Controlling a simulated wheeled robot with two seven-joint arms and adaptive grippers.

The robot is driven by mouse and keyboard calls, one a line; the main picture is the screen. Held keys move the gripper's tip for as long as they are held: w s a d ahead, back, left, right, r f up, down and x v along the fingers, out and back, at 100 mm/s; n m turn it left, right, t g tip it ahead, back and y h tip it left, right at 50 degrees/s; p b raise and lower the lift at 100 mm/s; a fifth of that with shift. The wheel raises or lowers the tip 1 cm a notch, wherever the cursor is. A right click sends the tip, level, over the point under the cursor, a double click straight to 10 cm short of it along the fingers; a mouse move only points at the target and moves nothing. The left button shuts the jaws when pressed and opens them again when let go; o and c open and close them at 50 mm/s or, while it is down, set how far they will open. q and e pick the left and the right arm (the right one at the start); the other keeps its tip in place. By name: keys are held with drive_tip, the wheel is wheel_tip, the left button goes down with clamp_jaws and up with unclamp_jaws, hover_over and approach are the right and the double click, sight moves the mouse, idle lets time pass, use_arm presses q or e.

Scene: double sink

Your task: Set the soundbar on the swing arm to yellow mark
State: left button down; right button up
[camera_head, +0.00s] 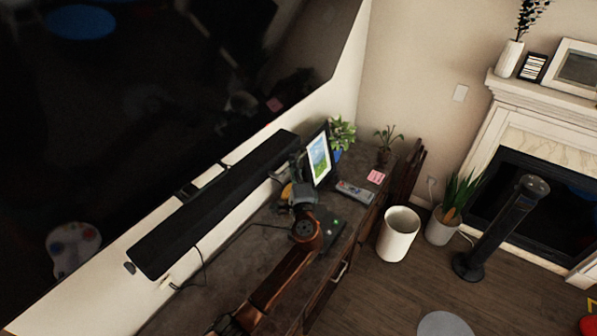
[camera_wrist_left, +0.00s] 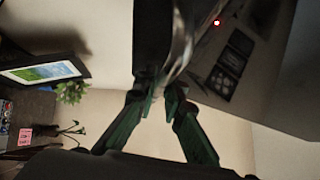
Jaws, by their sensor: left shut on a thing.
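The soundbar (camera_head: 215,205) is a long black bar on the wall below the large screen, slanting from lower left to upper right. My left gripper (camera_head: 288,172) is at its right end, above the sideboard. In the left wrist view, a dark body, apparently the soundbar (camera_wrist_left: 152,38), runs down to my left gripper (camera_wrist_left: 160,92). Its green-tinted fingers are closed together on the soundbar's end; the exact contact is in shadow. The swing arm is mostly hidden behind the bar. I cannot make out a yellow mark clearly. My right gripper is out of view.
The frame stands close to my left gripper. A white bin (camera_head: 398,235) and a black tower (camera_head: 500,230) stand on the floor.

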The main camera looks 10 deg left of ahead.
use_arm(q)
drive_tip(key=shift+w+f, duration=0.1)
drive_tip(key=shift+f, duration=0.1)
drive_tip(key=c, duration=2.3)
unclamp_jaws()
drive_tip(key=shift+d, duration=0.1)
drive_tip(key=shift+c, duration=0.2)
drive_tip(key=o, duration=0.3)
drive_tip(key=shift+s+d+r, duration=0.25)
drive_tip(key=shift+s+d, duration=0.05)
drive_tip(key=shift+s, duration=0.15)
drive_tip(key=shift+w+a+f, duration=0.15)
drive_tip(key=shift+w+a, duration=0.1)
drive_tip(key=v, duration=1.2)
drive_tip(key=shift+a, duration=0.1)
